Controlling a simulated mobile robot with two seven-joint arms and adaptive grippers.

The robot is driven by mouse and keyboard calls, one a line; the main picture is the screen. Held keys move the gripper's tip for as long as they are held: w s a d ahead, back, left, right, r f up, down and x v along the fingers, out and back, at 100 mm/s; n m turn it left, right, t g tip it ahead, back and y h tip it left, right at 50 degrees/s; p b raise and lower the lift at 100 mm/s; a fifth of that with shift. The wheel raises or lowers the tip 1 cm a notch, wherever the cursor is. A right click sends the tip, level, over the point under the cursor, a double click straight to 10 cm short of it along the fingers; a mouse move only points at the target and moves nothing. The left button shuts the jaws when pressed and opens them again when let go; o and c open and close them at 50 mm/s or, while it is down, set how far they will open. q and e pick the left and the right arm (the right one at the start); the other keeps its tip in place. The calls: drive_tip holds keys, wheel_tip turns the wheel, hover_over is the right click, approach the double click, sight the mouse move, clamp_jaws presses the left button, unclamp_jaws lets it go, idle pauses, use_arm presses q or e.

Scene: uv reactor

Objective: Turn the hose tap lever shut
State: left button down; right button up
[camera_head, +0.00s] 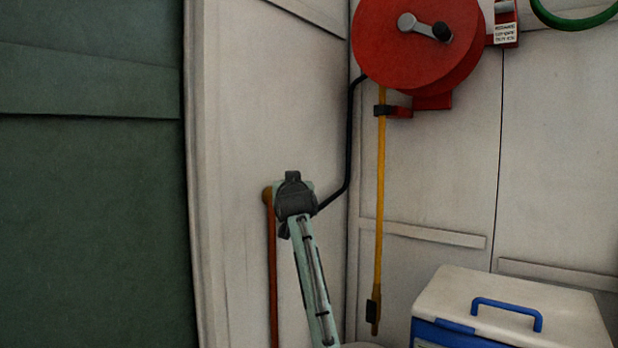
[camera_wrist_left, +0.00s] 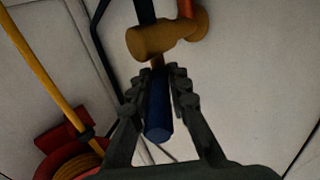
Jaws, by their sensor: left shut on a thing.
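The hose tap has a brass body (camera_wrist_left: 165,38) and a blue lever (camera_wrist_left: 157,112), which points towards the camera in the left wrist view. My left gripper (camera_wrist_left: 166,76) has its two dark fingers on either side of the lever, shut on it close to the brass body. In the head view my left gripper (camera_head: 294,195) is at the tap on the pale wall. Only a bit of the brass tap (camera_head: 267,195) shows to its left; the lever is hidden there. My right gripper is in neither view.
A copper pipe (camera_head: 272,270) runs down from the tap. A black hose (camera_head: 351,130) links the tap to the red hose reel (camera_head: 415,40), from which a yellow hose (camera_head: 380,200) hangs. A white and blue cool box (camera_head: 510,305) stands lower right. A dark green panel (camera_head: 90,200) is at left.

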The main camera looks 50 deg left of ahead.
use_arm(q)
drive_tip(key=shift+s+a+r+m+t+h+p, duration=0.1)
drive_tip(key=shift+s+a+m+t+h+p, duration=0.1)
drive_tip(key=shift+m+t+h, duration=0.35)
drive_tip(key=shift+s+a+m+t+h+p, duration=0.15)
drive_tip(key=shift+m+t+h, duration=0.25)
drive_tip(key=shift+t, duration=0.25)
drive_tip(key=shift+s+a+f+m+t+h+b, duration=0.1)
drive_tip(key=shift+a+m+t+h+b, duration=0.2)
drive_tip(key=shift+m+t+h, duration=1)
drive_tip(key=shift+s+a+f+m+t+h+b, duration=0.15)
drive_tip(key=shift+m+t+h+b, duration=0.5)
drive_tip(key=shift+h, duration=1.2)
drive_tip(key=shift+a+r+m+t+h+b, duration=0.15)
drive_tip(key=shift+m+t+h, duration=0.3)
drive_tip(key=shift+m+h, duration=1)
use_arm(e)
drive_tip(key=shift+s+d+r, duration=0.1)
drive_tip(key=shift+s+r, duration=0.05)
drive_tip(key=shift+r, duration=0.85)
use_arm(q)
drive_tip(key=shift+f, duration=0.1)
drive_tip(key=c, duration=1.4)
unclamp_jaws()
drive_tip(key=shift+a, duration=0.1)
drive_tip(key=shift+c, duration=0.2)
